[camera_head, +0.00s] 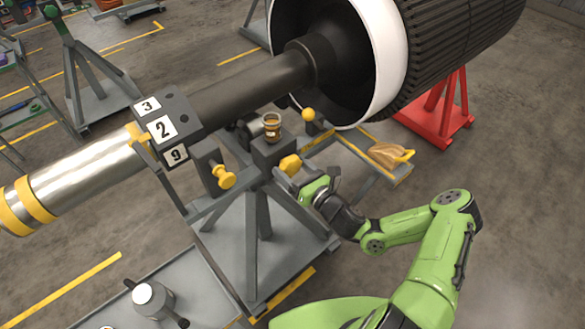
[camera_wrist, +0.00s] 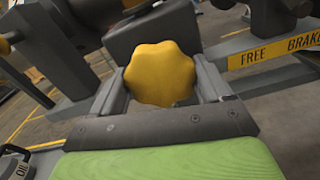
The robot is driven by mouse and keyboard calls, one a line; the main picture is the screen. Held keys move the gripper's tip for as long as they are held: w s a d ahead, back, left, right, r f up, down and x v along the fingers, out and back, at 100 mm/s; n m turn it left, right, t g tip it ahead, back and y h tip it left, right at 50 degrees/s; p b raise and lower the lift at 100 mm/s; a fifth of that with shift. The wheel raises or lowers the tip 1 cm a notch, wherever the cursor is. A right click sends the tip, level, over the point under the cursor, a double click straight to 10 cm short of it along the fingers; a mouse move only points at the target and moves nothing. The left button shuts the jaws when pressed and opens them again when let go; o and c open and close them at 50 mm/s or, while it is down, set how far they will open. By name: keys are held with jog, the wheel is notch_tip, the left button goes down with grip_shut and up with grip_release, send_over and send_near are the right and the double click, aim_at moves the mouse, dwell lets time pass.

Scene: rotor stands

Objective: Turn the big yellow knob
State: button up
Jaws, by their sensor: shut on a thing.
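The big yellow knob (camera_wrist: 160,74) has a lobed rim and fills the space between the two fingers of my gripper (camera_wrist: 161,85) in the wrist view. My gripper is shut on it, one finger on each side. In the head view the yellow knob (camera_head: 290,165) sits on the side of a dark grey block on the stand, with my gripper (camera_head: 297,176) against it from the lower right. The knob's far side and stem are hidden.
Another yellow knob (camera_head: 223,177) sits left on the stand (camera_head: 263,223). A small jar (camera_head: 272,127) stands on the block. A yellow ball-ended lever (camera_head: 309,115) is close behind. A glove (camera_head: 389,154) lies on a side tray. An oil can (camera_head: 152,299) stands lower left.

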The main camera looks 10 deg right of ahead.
jog(key=shift+n, duration=0.4)
jog(key=shift+c, duration=0.3)
jog(key=n+p, duration=0.1)
jog(key=n, duration=0.3)
jog(key=n+p, duration=0.1)
jog(key=n, duration=0.3)
jog(key=shift+n, duration=0.3)
jog(key=n, duration=0.4)
jog(key=shift+p, duration=0.3)
jog(key=shift+a+n, duration=0.1)
jog(key=shift+n, duration=2)
jog(key=shift+p, duration=0.3)
jog(key=shift+f, duration=0.1)
jog(key=o, duration=1)
jog(key=shift+s, duration=0.1)
